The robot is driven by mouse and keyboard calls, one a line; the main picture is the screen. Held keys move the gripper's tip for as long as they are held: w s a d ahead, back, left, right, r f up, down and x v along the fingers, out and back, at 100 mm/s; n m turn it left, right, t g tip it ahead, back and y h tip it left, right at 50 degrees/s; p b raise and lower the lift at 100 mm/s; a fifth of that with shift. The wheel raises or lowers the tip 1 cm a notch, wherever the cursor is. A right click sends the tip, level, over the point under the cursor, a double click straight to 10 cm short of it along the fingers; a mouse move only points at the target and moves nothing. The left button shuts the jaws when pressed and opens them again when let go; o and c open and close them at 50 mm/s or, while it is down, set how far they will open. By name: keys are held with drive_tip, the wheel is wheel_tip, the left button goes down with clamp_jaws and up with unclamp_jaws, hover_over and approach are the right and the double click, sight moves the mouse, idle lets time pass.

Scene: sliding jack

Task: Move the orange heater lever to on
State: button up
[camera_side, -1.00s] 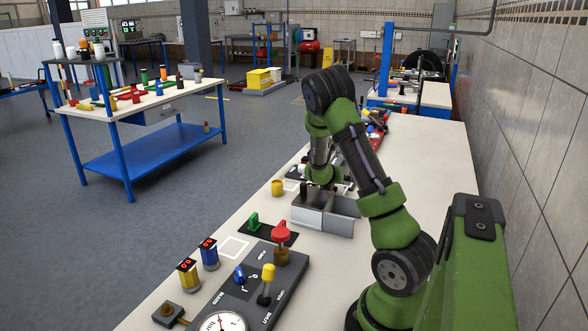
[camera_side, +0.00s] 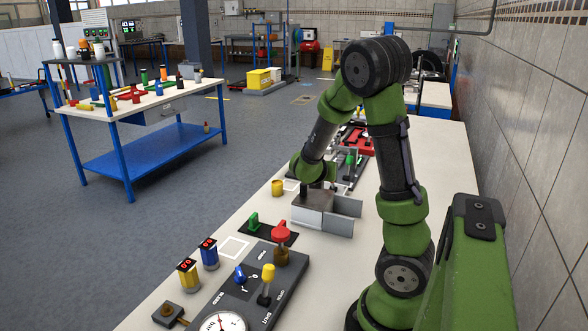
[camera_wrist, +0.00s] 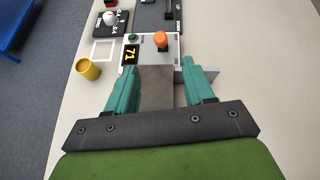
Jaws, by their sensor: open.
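The orange lever knob (camera_wrist: 161,40) stands on a small light panel in the upper middle of the wrist view. A display reading 71 (camera_wrist: 130,54) and a green button (camera_wrist: 133,37) are to its left. My gripper (camera_wrist: 162,66) has its two teal fingers apart and empty, with the knob ahead of and roughly between their tips. A grey block (camera_wrist: 158,92) lies below, between the fingers in the picture. In the side view my gripper is near the grey metal box (camera_side: 310,217); the orange lever cannot be made out there.
A yellow cup (camera_wrist: 88,69) stands left of the panel, and a white outlined square (camera_wrist: 104,50) is marked beyond it. A dark panel with a red knob (camera_side: 281,232) and yellow lever (camera_side: 267,272) is at the near end of the bench.

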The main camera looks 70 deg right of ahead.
drive_tip(key=v, duration=0.3)
drive_tip(key=shift+a+r, duration=0.15)
drive_tip(key=shift+a, duration=0.15)
drive_tip(key=w+a+r+n+t+y, duration=0.1)
drive_tip(key=w+a+n+t+y, duration=0.4)
drive_tip(key=a+n, duration=0.6)
drive_tip(key=w+a+r+n+t+y, duration=0.1)
drive_tip(key=w+a+n+t+y, duration=0.2)
drive_tip(key=w+a+n+y, duration=0.8)
drive_tip(key=s+a+r+n+g+h, duration=0.1)
drive_tip(key=s+a+r+n, duration=0.2)
drive_tip(key=n, duration=1)
drive_tip(key=s+a+r+n+h, duration=0.1)
drive_tip(key=s+a+r+n, duration=0.2)
drive_tip(key=s+a+n, duration=0.4)
drive_tip(key=s+n, duration=0.6)
drive_tip(key=s, duration=0.1)
drive_tip(key=shift+s+r+g, duration=0.2)
drive_tip(key=shift+r+g, duration=0.1)
drive_tip(key=shift+g, duration=0.1)
